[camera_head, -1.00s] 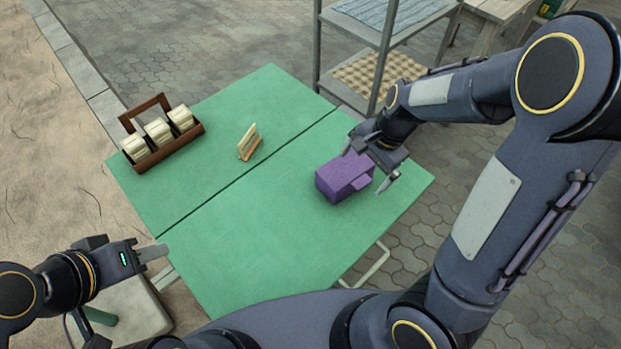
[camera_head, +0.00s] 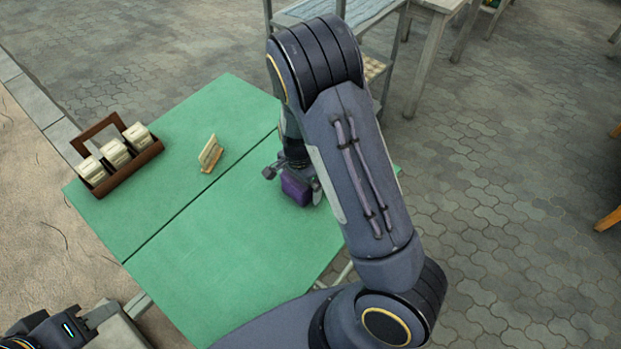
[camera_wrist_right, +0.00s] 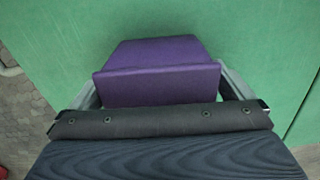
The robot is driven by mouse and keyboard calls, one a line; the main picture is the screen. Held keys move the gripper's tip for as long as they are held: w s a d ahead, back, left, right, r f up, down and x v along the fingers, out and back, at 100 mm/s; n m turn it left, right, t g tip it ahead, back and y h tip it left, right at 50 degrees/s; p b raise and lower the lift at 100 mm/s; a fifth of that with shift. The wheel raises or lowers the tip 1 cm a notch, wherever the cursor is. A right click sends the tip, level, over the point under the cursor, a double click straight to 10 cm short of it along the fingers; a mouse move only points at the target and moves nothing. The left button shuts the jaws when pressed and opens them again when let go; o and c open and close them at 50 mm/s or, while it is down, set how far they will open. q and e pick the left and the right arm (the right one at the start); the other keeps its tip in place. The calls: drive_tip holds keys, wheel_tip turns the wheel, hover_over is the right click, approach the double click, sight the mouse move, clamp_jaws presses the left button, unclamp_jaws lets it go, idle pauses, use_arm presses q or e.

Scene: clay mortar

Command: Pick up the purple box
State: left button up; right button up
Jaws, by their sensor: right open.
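The purple box (camera_head: 295,190) sits on the green table (camera_head: 225,255) near its right edge, partly hidden by my right arm in the head view. My right gripper (camera_head: 292,180) is over the box, jaws open. In the right wrist view the purple box (camera_wrist_right: 158,72) lies between the spread fingers of the right gripper (camera_wrist_right: 160,92), one at each side, with a narrow gap at the right.
A brown wooden carrier (camera_head: 118,165) with several cream blocks stands at the table's far left. A small wooden stand with a cream card (camera_head: 210,153) is near the middle back. The table's front is clear.

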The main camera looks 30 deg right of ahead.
drive_tip(key=shift+f, duration=0.25)
drive_tip(key=c, duration=1.1)
drive_tip(key=shift+r, duration=0.1)
drive_tip(key=shift+c, duration=0.2)
